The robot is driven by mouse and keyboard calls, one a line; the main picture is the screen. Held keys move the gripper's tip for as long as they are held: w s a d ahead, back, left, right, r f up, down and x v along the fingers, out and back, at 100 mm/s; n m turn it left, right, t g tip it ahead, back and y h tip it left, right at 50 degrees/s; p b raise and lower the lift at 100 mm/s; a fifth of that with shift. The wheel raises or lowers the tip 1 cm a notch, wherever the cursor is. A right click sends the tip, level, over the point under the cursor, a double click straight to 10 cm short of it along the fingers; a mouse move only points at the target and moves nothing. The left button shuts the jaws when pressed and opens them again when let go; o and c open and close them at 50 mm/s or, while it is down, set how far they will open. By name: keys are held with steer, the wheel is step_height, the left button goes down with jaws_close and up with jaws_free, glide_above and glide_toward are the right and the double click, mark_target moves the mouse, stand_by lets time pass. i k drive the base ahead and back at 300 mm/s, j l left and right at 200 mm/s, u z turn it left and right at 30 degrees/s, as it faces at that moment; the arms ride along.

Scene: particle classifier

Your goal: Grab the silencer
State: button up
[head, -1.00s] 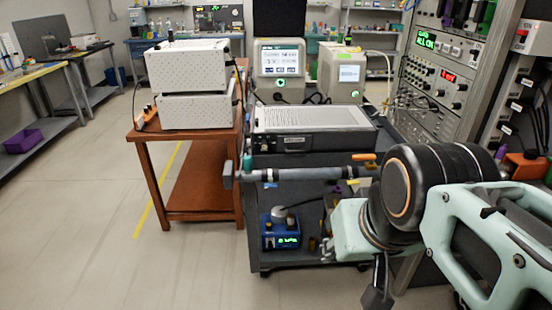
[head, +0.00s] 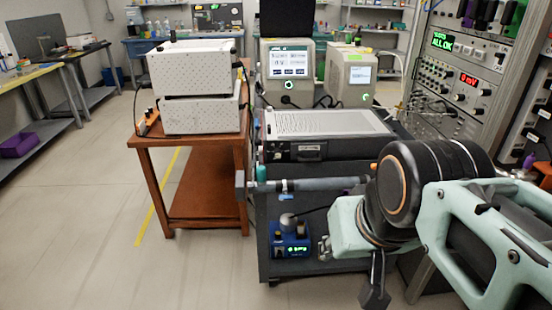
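I cannot pick out the silencer with certainty. Small fittings (head: 324,248) show on the lower shelf of the dark cart, partly hidden by my arm, and are too small to name. My gripper (head: 375,296) shows only as a dark part at the lower middle right, below the pale green wrist. It is in front of the cart, low beside its right side. Its fingers are mostly hidden, so I cannot see whether it is open or shut, or whether it holds anything.
A brown table (head: 143,141) stands left, an instrument rack (head: 452,80) right. The left floor is clear.

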mark_target(301, 225)
steer(key=i+j, duration=0.6)
steer(key=i+j+z, duration=0.15)
steer(key=z, duration=0.2)
steer(key=i+j+z, duration=0.1)
steer(key=j+z, duration=0.3)
